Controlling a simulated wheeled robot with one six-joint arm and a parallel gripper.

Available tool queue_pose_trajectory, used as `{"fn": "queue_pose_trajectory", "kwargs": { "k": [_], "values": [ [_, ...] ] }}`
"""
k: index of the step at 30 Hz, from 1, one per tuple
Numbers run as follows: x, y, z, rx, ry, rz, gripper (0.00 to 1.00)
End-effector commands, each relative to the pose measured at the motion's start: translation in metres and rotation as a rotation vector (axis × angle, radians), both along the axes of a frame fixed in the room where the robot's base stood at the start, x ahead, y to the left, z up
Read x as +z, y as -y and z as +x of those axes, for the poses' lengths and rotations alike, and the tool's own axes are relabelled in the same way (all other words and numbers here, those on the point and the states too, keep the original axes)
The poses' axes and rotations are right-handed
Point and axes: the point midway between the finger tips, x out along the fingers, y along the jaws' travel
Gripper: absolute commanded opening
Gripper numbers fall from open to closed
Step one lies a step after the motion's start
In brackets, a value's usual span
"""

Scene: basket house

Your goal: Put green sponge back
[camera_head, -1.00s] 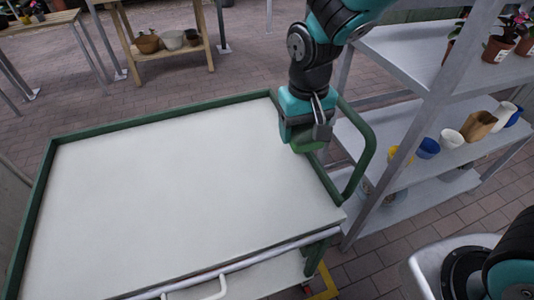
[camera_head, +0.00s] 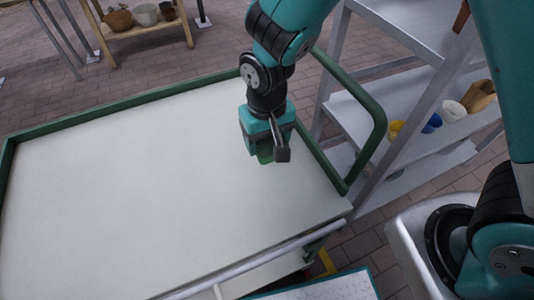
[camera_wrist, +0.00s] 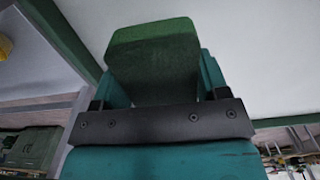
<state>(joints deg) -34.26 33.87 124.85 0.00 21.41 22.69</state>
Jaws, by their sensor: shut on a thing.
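The green sponge (camera_wrist: 155,55) is held between the fingers of my gripper (camera_wrist: 150,85) in the wrist view. In the head view my gripper (camera_head: 268,155) is over the right part of the cart's white top, and only a small part of the green sponge (camera_head: 265,154) shows beside it. The cart (camera_head: 120,190) has a white top with a green rim and is otherwise bare. I cannot tell the exact gap between the sponge and the cart top.
A green handle (camera_head: 376,125) rises at the cart's right end. Right of it stands a grey metal shelf (camera_head: 370,28) with several cups and pots, among them a yellow cup (camera_head: 395,130). A wooden bench (camera_head: 150,32) with pots stands at the back left.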

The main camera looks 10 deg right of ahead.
Motion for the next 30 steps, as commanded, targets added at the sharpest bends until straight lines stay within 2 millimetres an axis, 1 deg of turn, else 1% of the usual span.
{"fn": "queue_pose_trajectory", "kwargs": {
  "k": [1, 8, 12, 14, 21, 25, 26, 27, 28, 29, 30],
  "values": [
    [-0.008, 0.000, 0.000, -0.001, -0.002, -0.001, 0.42],
    [-0.025, 0.001, 0.000, -0.002, -0.001, 0.000, 0.42],
    [-0.047, 0.001, 0.000, -0.002, -0.002, -0.001, 0.42],
    [-0.053, 0.001, 0.000, -0.002, -0.002, -0.001, 0.42],
    [-0.054, 0.001, 0.001, -0.002, 0.001, 0.001, 0.42],
    [-0.058, 0.001, 0.001, -0.002, 0.001, 0.000, 0.42],
    [-0.057, 0.001, 0.001, -0.002, 0.001, 0.001, 0.72],
    [-0.057, 0.001, 0.001, -0.002, 0.001, 0.001, 0.81],
    [-0.057, 0.001, 0.001, -0.002, 0.001, 0.001, 0.88],
    [-0.057, 0.001, 0.001, -0.002, 0.001, 0.001, 0.93],
    [-0.057, 0.001, 0.001, -0.002, 0.001, 0.001, 0.93]
  ]
}}
